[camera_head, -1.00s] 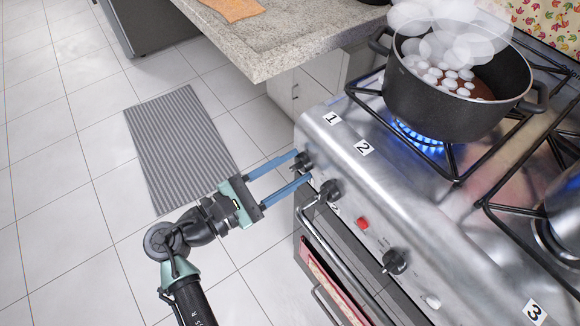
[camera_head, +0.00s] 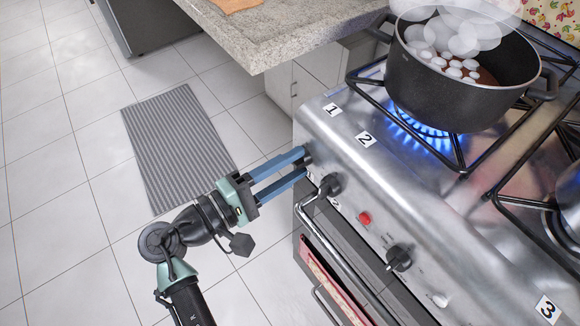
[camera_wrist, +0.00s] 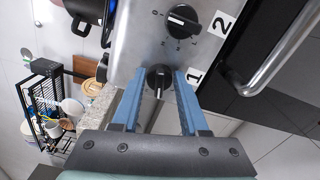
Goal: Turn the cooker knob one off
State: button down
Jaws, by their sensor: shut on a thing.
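Cooker knob one is a black round knob at the left end of the steel front panel, beside the label 1 (camera_head: 332,109). In the wrist view knob one (camera_wrist: 159,79) lies between my fingertips, its pale pointer line towards the bottom of the picture. My gripper (camera_head: 303,161) has its two blue fingers shut on this knob, which mostly hides it in the head view. A blue flame (camera_head: 418,128) burns under the black pot (camera_head: 463,92), which steams. Knob two (camera_head: 329,185) is just to the right; it also shows in the wrist view (camera_wrist: 183,21).
An oven handle (camera_head: 335,238) runs below the panel, close to my fingers. A red button (camera_head: 364,218) and another black knob (camera_head: 398,258) sit further right. A granite counter (camera_head: 285,45) is behind. The tiled floor on the left is open, with a striped mat (camera_head: 178,145).

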jog(key=shift+w+a+f+m+b, duration=0.1)
jog(key=shift+f+m+b, duration=0.1)
jog(key=shift+m+b, duration=3.15)
jog(key=shift+w+a+f+m+b, duration=0.1)
jog(key=shift+w+f+m+b, duration=0.05)
jog(key=shift+m+b, duration=3.15)
jog(key=shift+w+a+f+m+b, duration=0.1)
jog(key=shift+f+m+b, duration=0.1)
jog(key=shift+m+b, duration=3.15)
jog(key=shift+m+p, duration=0.4)
jog(key=shift+m, duration=0.1)
jog(key=shift+c, duration=2.2)
grip_release()
jog(key=p+v, duration=0.4)
jog(key=v, duration=0.9)
